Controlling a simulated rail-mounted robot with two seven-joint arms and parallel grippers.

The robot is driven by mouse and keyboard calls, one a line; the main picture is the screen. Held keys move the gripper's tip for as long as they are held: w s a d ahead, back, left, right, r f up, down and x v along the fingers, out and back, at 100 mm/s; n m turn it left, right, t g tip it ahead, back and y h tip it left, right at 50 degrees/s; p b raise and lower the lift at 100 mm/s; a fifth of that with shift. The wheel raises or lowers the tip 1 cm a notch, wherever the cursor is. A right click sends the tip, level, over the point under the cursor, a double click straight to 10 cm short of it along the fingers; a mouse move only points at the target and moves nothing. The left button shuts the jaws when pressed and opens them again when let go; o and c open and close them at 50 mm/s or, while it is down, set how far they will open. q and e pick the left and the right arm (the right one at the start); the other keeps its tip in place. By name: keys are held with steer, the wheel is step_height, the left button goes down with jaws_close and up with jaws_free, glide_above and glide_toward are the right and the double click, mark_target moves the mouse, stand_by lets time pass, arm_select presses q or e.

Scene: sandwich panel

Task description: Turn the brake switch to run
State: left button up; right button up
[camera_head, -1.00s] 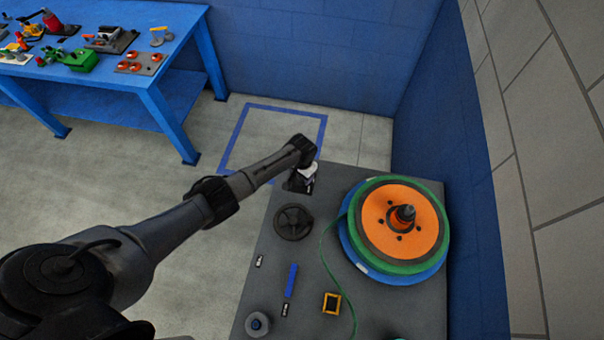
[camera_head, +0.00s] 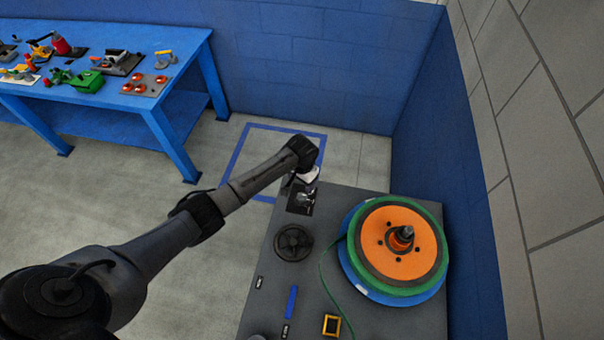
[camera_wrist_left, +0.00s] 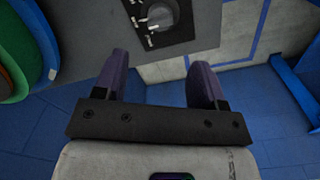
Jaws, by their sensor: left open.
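The brake switch (camera_head: 303,198) is a dark plate with a pale metallic knob near the far left corner of the grey panel. It also shows at the top of the left wrist view (camera_wrist_left: 158,14), a round dial with a light handle and small white marks, partly cut off by the frame edge. I cannot read which position it points to. My left gripper (camera_head: 308,177) is just beyond the switch at the panel's far edge. In the left wrist view its two purple-grey fingers (camera_wrist_left: 157,62) are spread and empty, apart from the knob. My right gripper is not in view.
The grey panel (camera_head: 385,318) carries a black handwheel (camera_head: 293,242), a large orange, green and blue reel (camera_head: 397,243), a blue bar (camera_head: 291,302) and a yellow square frame (camera_head: 331,325). A blue wall (camera_head: 465,180) stands right of it. A blue table (camera_head: 120,112) stands far left.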

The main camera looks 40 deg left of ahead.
arm_select(q)
step_height(320, 180, up, 3)
steer(key=shift+r, duration=0.1)
stand_by(0.6)
